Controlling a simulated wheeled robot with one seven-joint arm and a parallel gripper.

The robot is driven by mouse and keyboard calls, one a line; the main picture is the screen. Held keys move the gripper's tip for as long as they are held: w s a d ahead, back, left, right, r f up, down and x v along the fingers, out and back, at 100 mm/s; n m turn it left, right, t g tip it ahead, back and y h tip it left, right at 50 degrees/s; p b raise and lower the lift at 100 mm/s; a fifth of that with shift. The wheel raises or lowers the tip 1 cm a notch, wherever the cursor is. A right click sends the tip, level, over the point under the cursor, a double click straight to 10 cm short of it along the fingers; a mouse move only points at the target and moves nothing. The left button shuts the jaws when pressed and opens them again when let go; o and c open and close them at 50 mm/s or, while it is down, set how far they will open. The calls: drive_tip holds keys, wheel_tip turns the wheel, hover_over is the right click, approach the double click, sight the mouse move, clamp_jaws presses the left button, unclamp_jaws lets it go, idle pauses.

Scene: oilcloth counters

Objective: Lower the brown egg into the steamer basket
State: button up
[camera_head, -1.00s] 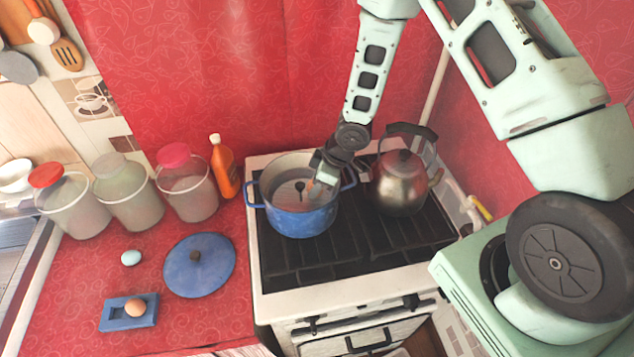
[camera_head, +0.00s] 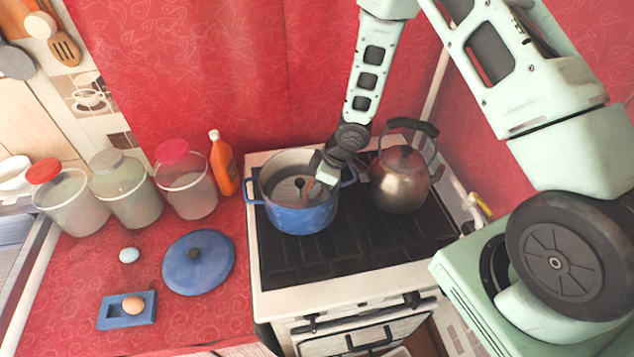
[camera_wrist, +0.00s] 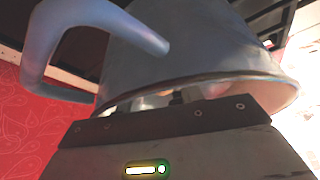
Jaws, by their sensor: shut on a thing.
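The steamer basket (camera_head: 284,191) is a grey disc with a dark centre post inside the blue pot (camera_head: 300,219) on the stove. My gripper (camera_head: 318,187) reaches down inside the right side of the pot. It is shut on a brownish thing, apparently a brown egg (camera_head: 314,189), mostly hidden by the fingers. I cannot tell whether the egg touches the basket. The wrist view shows the pot's wall (camera_wrist: 190,50) and handle close up, with the fingertips largely hidden. Another brown egg (camera_head: 133,304) rests in a blue holder (camera_head: 112,313) on the counter.
A kettle (camera_head: 399,185) stands close to the right of the pot. On the red counter are a blue lid (camera_head: 197,271), a pale blue egg (camera_head: 129,255), several jars (camera_head: 128,201) and an orange bottle (camera_head: 223,166). The stove front is clear.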

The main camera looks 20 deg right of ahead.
drive_tip(key=o, duration=0.7)
drive_tip(key=shift+r, duration=0.1)
drive_tip(key=p+v, duration=0.4)
drive_tip(key=v, duration=1.3)
drive_tip(key=shift+r, duration=0.15)
